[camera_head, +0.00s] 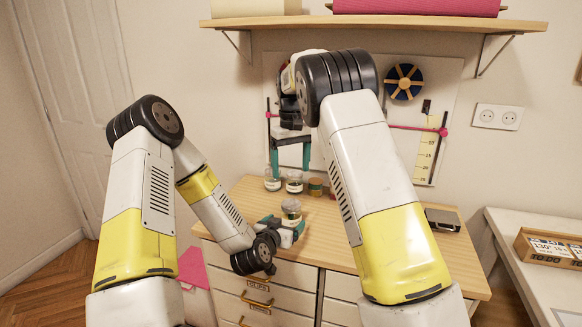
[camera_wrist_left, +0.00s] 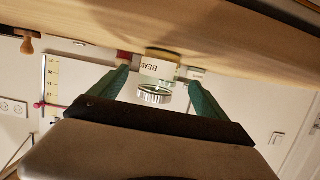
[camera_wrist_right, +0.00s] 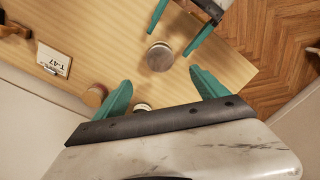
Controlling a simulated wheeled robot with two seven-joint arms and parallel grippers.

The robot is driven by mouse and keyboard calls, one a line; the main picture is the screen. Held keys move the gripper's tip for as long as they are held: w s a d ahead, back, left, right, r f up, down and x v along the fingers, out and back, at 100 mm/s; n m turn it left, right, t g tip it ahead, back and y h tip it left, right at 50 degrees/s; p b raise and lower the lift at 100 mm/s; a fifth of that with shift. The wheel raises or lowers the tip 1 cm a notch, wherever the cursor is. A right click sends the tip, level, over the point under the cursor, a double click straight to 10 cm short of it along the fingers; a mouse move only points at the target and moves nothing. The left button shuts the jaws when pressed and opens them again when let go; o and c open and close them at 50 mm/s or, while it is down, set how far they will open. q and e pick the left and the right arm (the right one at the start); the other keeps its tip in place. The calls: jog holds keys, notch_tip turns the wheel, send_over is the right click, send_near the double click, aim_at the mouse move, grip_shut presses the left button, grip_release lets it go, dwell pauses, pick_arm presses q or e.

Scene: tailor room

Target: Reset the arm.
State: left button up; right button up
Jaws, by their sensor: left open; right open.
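My left gripper (camera_head: 283,224) is open, low over the wooden dresser top. A small jar with a metal lid (camera_head: 291,206) stands just in front of its fingertips. In the left wrist view the jar (camera_wrist_left: 158,72), with a partly readable "BEA" label, appears between the open teal fingers (camera_wrist_left: 158,84). The right wrist view shows this jar (camera_wrist_right: 160,56) just beyond the left fingertips. My right gripper (camera_head: 291,166) is open and points down above the back of the dresser. Nothing shows between its fingers (camera_wrist_right: 158,84) at their height; jars stand below.
Several small jars (camera_head: 294,184) stand along the dresser's back (camera_head: 420,255). A pegboard (camera_head: 440,80) with a blue spool (camera_head: 404,82) hangs behind my right arm. A shelf (camera_head: 420,21) juts out above. A white table (camera_head: 530,285) with a box (camera_head: 550,248) stands right.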

pick_arm(q)
jog(key=shift+s+a+r, duration=0.15)
jog(key=shift+s, duration=0.45)
jog(key=shift+r, duration=0.1)
pick_arm(e)
jog(key=shift+r, duration=0.1)
